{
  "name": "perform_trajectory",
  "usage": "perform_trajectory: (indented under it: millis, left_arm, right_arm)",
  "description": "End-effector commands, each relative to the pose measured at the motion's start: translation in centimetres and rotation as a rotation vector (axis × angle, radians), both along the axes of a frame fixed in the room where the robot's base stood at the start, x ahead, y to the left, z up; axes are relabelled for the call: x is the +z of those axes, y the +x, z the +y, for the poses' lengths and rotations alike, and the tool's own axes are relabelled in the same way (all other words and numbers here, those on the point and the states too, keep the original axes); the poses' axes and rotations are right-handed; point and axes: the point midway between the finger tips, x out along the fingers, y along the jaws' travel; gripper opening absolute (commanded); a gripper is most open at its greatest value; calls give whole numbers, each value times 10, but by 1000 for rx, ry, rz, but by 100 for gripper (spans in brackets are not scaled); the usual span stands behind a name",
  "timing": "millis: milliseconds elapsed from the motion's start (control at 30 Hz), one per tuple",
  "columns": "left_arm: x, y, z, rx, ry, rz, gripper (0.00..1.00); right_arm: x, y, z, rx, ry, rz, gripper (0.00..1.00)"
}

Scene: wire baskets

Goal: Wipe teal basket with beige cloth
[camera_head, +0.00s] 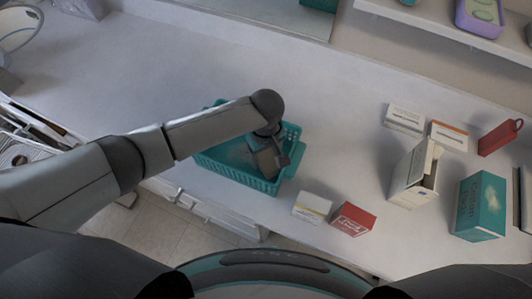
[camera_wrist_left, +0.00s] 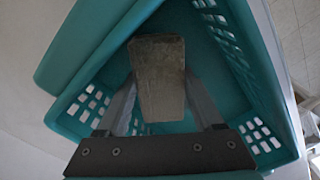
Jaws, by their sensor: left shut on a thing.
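The teal basket (camera_head: 228,174) stands on the white counter near its front edge. It has perforated walls and fills much of the left wrist view (camera_wrist_left: 248,45). My left gripper (camera_head: 268,158) reaches down into the basket toward its right end. It is shut on the beige cloth (camera_wrist_left: 158,70), a folded, stiff-looking block between the two fingers in the left wrist view. The cloth is inside the basket, close to the floor and walls; I cannot tell whether it touches them. My forearm hides part of the basket's back and left side. My right gripper is not in view.
A small white box (camera_head: 312,208) and a red box (camera_head: 353,219) stand just right of the basket. Further right are an open white carton (camera_head: 416,173), a teal box (camera_head: 480,206) and a red case (camera_head: 500,138). The counter behind the basket is clear.

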Motion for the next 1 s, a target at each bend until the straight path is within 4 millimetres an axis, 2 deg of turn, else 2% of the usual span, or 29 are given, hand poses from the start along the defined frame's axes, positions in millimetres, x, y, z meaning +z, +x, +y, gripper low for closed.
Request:
perform_trajectory:
  millis: [1000]
  left_arm:
    - [-10,0,0,0,-1,-1,24]
  right_arm:
    - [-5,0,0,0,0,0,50]
